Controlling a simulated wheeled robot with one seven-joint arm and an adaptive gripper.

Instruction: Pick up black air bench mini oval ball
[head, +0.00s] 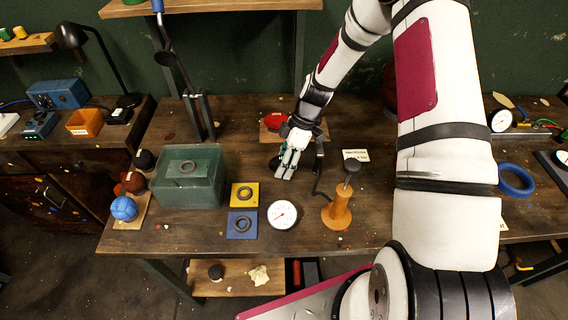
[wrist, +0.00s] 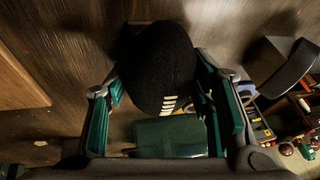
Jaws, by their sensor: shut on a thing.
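The black oval ball (wrist: 158,62) has white laces and sits between the two green-sided fingers of my gripper (wrist: 166,95) in the wrist view. My gripper is shut on it. In the head view my gripper (head: 286,170) is over the middle of the wooden bench, and a dark part of the ball (head: 274,164) shows at its left side. The rest of the ball is hidden by the fingers. I cannot tell whether the ball touches the bench top.
A green box (head: 190,193) stands to the left, with a blue ball (head: 124,208) and other balls beyond it. A red object (head: 275,121) lies behind my gripper. A wooden-based upright tool (head: 338,212) and a white dial (head: 282,214) stand in front.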

